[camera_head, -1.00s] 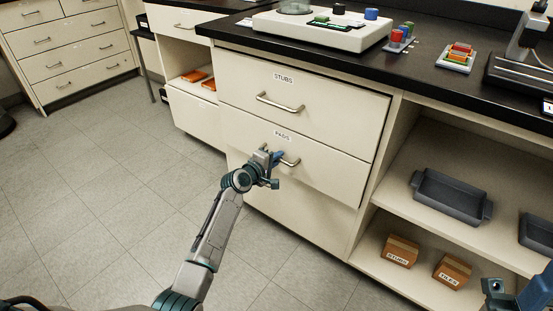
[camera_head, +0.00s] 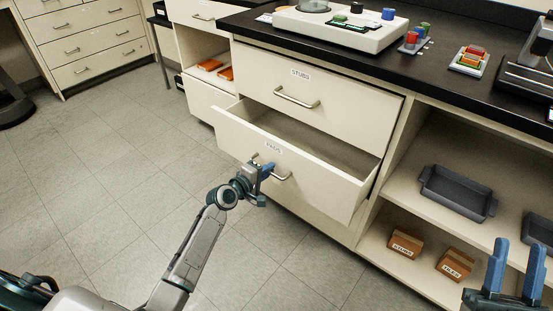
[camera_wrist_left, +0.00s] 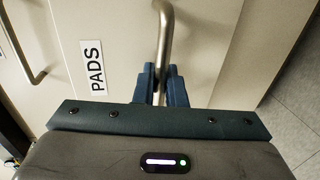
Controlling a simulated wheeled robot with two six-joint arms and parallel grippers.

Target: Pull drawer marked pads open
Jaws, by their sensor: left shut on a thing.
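The drawer marked PADS (camera_head: 318,181) is pulled partly out of the cabinet, and the inside that shows looks empty. Its PADS label (camera_head: 273,147) is on the front; it also shows in the left wrist view (camera_wrist_left: 92,67). My left gripper (camera_head: 264,171) is shut on the drawer's metal bar handle (camera_head: 284,177). In the left wrist view the blue fingers (camera_wrist_left: 161,85) sit on both sides of the handle (camera_wrist_left: 165,35). My right gripper (camera_head: 515,270) is at the lower right, its blue fingers apart and nothing between them.
The STUBS drawer (camera_head: 330,98) above is shut. To the right, open shelves hold a grey tray (camera_head: 457,190) and cardboard boxes (camera_head: 405,244). The black counter (camera_head: 430,75) carries a white instrument (camera_head: 345,33) and small coloured parts. The floor (camera_head: 120,180) at left is clear.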

